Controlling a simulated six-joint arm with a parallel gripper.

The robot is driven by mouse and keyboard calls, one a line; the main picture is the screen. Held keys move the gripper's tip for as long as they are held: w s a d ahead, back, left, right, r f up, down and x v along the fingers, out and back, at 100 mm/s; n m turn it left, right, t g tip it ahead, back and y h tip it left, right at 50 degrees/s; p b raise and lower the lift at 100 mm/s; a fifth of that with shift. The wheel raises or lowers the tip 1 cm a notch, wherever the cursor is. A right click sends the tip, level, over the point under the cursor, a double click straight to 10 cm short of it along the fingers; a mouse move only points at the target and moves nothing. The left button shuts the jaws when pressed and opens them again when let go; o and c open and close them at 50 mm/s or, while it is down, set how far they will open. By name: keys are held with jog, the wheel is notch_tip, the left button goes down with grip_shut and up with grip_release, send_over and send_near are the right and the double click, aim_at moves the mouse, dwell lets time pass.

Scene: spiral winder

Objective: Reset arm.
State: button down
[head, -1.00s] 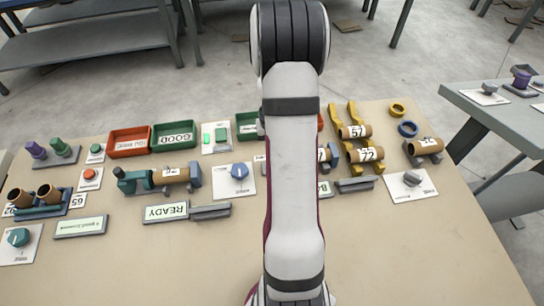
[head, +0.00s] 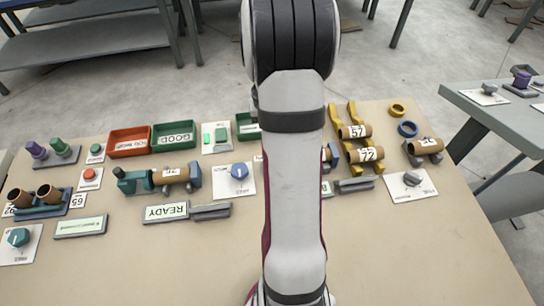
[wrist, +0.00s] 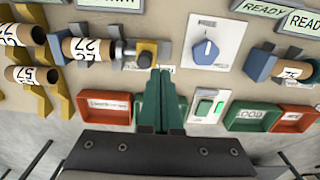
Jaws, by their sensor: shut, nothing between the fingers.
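My gripper (wrist: 161,103) shows in the wrist view as two green fingers pressed together, shut and empty. It hangs above the workbench near the panel with green buttons (wrist: 209,106) and the blue-knob panel (wrist: 205,48). In the head view my arm stands upright through the middle, and the gripper is hidden behind it. The workbench (head: 400,260) carries the winder parts. A cardboard tube sits in the blue and green holder (head: 160,180) at left of centre.
A red bin (head: 128,142) and a green GOOD bin (head: 174,135) stand at the back left. Tubes lie on a yellow rack (head: 379,168) to the right. A READY sign (head: 166,212) lies near the middle. The front of the bench is clear. A side table (head: 500,120) stands at right.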

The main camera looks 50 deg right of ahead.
jog(key=shift+r, duration=0.25)
jog(key=a+r+n, duration=0.1)
jog(key=a+r, duration=0.3)
jog(key=a, duration=0.4)
jog(key=a+r+n, duration=0.1)
jog(key=a+r, duration=0.3)
jog(key=a, duration=0.5)
jog(key=s+a+r+n+y, duration=0.1)
jog(key=s+a, duration=1)
jog(key=a, duration=0.4)
jog(key=shift+s+r+y, duration=0.3)
jog(key=shift+y, duration=0.1)
